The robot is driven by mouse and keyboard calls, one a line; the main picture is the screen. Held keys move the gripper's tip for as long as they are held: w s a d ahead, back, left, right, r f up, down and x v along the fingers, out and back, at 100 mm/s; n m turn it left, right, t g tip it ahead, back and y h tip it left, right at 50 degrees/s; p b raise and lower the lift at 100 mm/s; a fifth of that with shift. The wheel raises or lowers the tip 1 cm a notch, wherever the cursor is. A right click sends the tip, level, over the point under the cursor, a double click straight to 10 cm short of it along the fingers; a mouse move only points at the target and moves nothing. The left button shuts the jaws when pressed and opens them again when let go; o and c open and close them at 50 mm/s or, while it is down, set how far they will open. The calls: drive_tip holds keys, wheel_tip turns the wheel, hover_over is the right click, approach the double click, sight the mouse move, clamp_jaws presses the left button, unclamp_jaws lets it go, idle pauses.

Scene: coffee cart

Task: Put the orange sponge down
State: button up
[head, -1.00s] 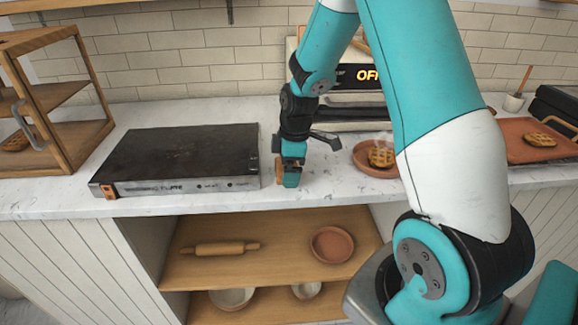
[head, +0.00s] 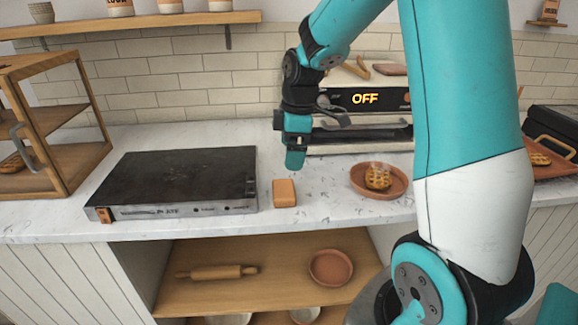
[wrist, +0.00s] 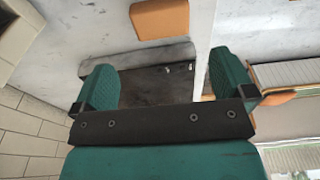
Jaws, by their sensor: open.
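The orange sponge (head: 284,193) sits on the white marble counter, just right of the black griddle, near the counter's front edge. It also shows at the top of the wrist view (wrist: 160,18). My gripper (head: 294,158) is above and a little behind the sponge, apart from it. In the wrist view my gripper (wrist: 157,82) is open with nothing between its two teal fingers.
The black griddle (head: 180,178) stands left of the sponge. A terracotta plate (head: 391,190) holding a waffle (head: 377,177) is to the right. An appliance showing OFF (head: 365,99) stands behind my gripper. A wooden display case (head: 62,155) is at the far left. Counter space right of the sponge is clear.

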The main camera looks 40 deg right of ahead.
drive_tip(key=s+a+r+m+y, duration=0.1)
drive_tip(key=s+a+r, duration=0.25)
drive_tip(key=a, duration=0.45)
drive_tip(key=s+a+r+m, duration=0.1)
drive_tip(key=s+a+r, duration=0.1)
drive_tip(key=s+a, duration=0.45)
drive_tip(key=s+a+r+m+y, duration=0.1)
drive_tip(key=s+a+m+y, duration=0.1)
drive_tip(key=s+a, duration=0.7)
drive_tip(key=shift+s+a+g, duration=0.2)
drive_tip(key=shift+s+g, duration=0.2)
drive_tip(key=shift+s, duration=0.75)
drive_tip(key=shift+d+r, duration=0.1)
